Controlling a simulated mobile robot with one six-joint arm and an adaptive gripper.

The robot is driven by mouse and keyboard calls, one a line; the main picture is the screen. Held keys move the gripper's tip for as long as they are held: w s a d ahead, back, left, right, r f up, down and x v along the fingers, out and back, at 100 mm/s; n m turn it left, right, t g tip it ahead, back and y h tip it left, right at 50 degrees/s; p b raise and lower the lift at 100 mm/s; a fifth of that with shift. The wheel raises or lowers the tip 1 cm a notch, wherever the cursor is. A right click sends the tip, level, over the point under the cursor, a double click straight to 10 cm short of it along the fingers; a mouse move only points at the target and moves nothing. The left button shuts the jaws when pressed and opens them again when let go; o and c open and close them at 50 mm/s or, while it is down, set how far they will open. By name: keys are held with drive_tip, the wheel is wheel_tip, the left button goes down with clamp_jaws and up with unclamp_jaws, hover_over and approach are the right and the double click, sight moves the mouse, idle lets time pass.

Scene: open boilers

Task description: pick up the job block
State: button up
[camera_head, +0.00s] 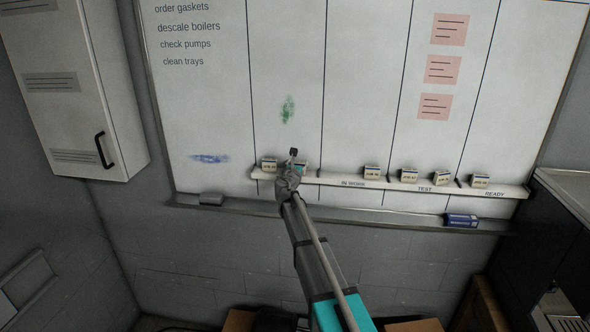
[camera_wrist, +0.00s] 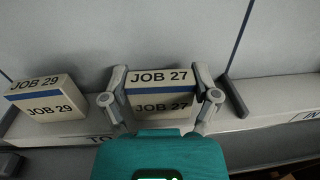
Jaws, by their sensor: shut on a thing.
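The job block marked JOB 27 (camera_wrist: 160,88) is cream with a blue band. In the wrist view it sits between both fingers of my gripper (camera_wrist: 161,98), which is shut on it at its left and right sides. It is at the shelf, and I cannot tell whether it still touches it. In the head view my gripper (camera_head: 289,180) is at the left part of the shelf and mostly hides this block. The JOB 29 block (camera_wrist: 45,98) stands just left of my gripper; it also shows in the head view (camera_head: 269,165).
The white shelf (camera_head: 340,182) carries more blocks at right, including one under IN WORK (camera_head: 372,172). A dark divider (camera_wrist: 235,95) stands close right of my gripper. A lower tray holds a grey eraser (camera_head: 211,199) and a blue box (camera_head: 461,220). A whiteboard (camera_head: 360,80) rises behind.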

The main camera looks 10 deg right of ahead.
drive_tip(key=shift+r, duration=0.1)
drive_tip(key=shift+r+p, duration=1)
drive_tip(key=shift+p, duration=0.1)
drive_tip(key=s+d+r+p, duration=0.2)
drive_tip(key=s+r+p, duration=0.8)
drive_tip(key=s, duration=0.3)
drive_tip(key=shift+s+d+r+p, duration=0.3)
drive_tip(key=shift+s+r+p, duration=0.05)
drive_tip(key=shift+r+p, duration=0.05)
drive_tip(key=shift+f, duration=0.15)
wheel_tip(320, 180, down, 20)
drive_tip(key=b, duration=2)
drive_tip(key=shift+s, duration=0.15)
